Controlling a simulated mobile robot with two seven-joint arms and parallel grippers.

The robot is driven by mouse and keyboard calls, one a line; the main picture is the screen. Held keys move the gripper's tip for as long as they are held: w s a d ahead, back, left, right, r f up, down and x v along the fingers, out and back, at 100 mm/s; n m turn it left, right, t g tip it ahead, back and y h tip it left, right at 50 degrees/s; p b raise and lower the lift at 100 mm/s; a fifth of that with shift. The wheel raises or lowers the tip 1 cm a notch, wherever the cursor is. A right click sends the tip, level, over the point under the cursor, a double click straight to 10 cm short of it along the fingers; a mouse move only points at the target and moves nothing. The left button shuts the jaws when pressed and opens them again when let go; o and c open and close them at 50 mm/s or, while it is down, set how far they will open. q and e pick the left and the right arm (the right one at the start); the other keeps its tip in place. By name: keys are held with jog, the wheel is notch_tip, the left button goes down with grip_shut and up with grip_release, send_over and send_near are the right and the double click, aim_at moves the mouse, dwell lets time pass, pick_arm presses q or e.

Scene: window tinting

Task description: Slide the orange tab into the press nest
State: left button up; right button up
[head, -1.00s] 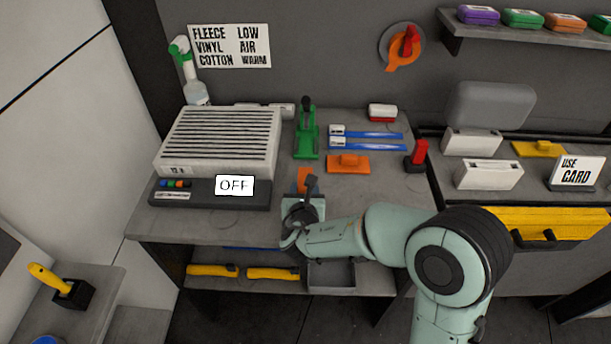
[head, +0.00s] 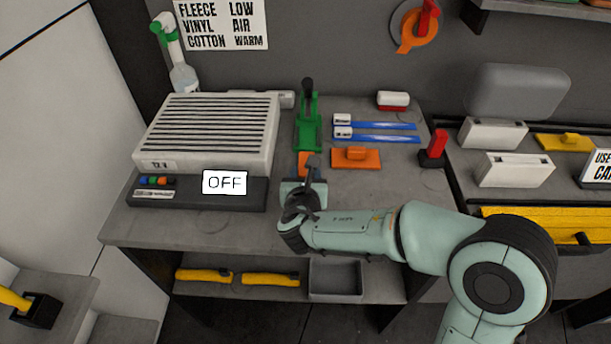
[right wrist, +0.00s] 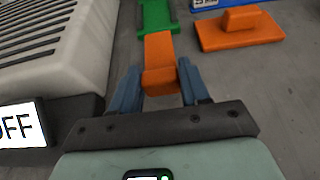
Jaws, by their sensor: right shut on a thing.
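The orange tab (head: 305,161) is a small block in line with the green press (head: 308,122), which has a dark-knobbed lever. My right gripper (head: 309,174) is shut on the tab's near end, low over the bench. In the right wrist view, the tab (right wrist: 158,52) sits between the two blue-grey fingers (right wrist: 160,82). Its far end meets the near edge of the green press base (right wrist: 157,17), or nearly so; I cannot tell whether it is inside the nest. My left gripper is out of view.
A white slatted unit (head: 205,125) and an OFF sign (head: 225,182) stand left of the gripper. A larger orange block (head: 356,158), blue strips (head: 380,126) and a red-handled tool (head: 435,147) lie to the right.

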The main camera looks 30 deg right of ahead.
send_near(307, 149)
jog(key=shift+w+d, duration=0.5)
jog(key=shift+w, duration=0.15)
pick_arm(q)
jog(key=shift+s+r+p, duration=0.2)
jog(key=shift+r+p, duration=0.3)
jog(key=shift+p, duration=0.15)
pick_arm(e)
jog(key=shift+w+d, duration=0.65)
jog(key=shift+w, duration=0.45)
jog(key=shift+w+d, duration=0.65)
jog(key=shift+w, duration=0.4)
jog(key=shift+w+d, duration=0.65)
jog(key=shift+w, duration=0.45)
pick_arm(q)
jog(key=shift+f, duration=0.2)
pick_arm(e)
jog(key=shift+f, duration=0.25)
jog(key=shift+b, duration=0.3)
grip_shut()
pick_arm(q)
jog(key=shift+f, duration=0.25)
pick_arm(e)
jog(key=shift+f, duration=0.2)
pick_arm(q)
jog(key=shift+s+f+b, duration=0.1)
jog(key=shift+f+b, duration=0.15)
jog(key=shift+b, duration=0.15)
pick_arm(e)
jog(key=shift+f, duration=0.3)
